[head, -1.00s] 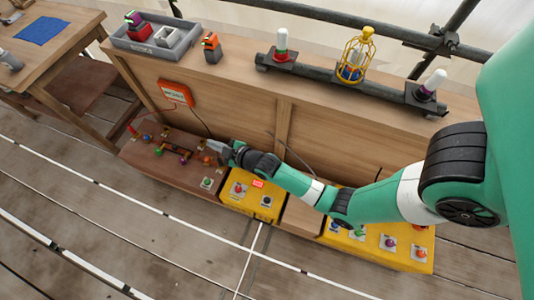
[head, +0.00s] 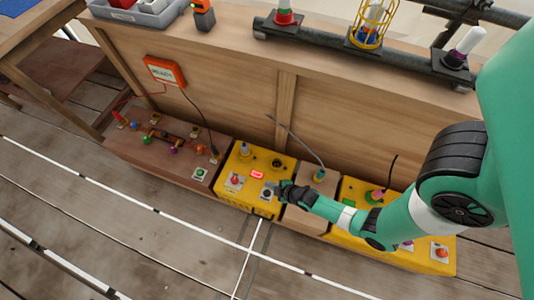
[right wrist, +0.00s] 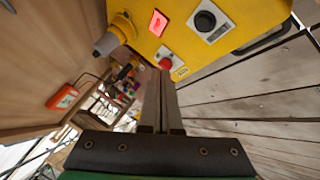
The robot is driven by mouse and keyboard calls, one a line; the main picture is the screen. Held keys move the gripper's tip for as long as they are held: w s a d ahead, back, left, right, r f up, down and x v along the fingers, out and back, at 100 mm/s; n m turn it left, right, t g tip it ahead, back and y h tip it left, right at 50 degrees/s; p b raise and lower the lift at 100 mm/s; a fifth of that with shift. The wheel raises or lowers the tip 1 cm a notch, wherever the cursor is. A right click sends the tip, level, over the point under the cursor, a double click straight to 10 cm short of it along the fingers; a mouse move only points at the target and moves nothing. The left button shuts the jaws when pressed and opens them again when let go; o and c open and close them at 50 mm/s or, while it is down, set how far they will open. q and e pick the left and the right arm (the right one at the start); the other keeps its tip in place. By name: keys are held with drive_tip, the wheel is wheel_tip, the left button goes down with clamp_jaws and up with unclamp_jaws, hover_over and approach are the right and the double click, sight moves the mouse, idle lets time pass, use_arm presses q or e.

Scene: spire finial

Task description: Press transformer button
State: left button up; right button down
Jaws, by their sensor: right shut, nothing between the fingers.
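The transformer looks to be the yellow box (head: 228,189) with a lit red display (head: 257,175), low in front of the wooden bench. A red button (head: 235,179) sits on a pale plate at its left, and a black round control (head: 267,191) on a pale plate at its right. My right gripper (head: 279,187) is shut and empty at the box's right side, close to the black control. In the right wrist view, the fingertips (right wrist: 160,74) point toward the red button (right wrist: 166,62); I cannot tell whether they touch. The black control (right wrist: 205,20) lies beyond. My left gripper is not in view.
A brown panel box (head: 140,158) with coloured knobs and cables stands left of the transformer. Another yellow box (head: 425,258) lies to the right, partly behind my arm. The bench (head: 205,55) rises behind, with an orange box (head: 165,71) on its front. Floor in front is clear.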

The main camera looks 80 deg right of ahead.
drive_tip(key=b, duration=0.6)
hover_over(269, 194)
wheel_tip(269, 194, down, 6)
drive_tip(key=shift+s+f, duration=0.1)
drive_tip(key=shift+f, duration=0.05)
drive_tip(key=shift+d+f, duration=0.1)
drive_tip(key=shift+f, duration=1.15)
idle(0.7)
drive_tip(key=shift+f, duration=0.4)
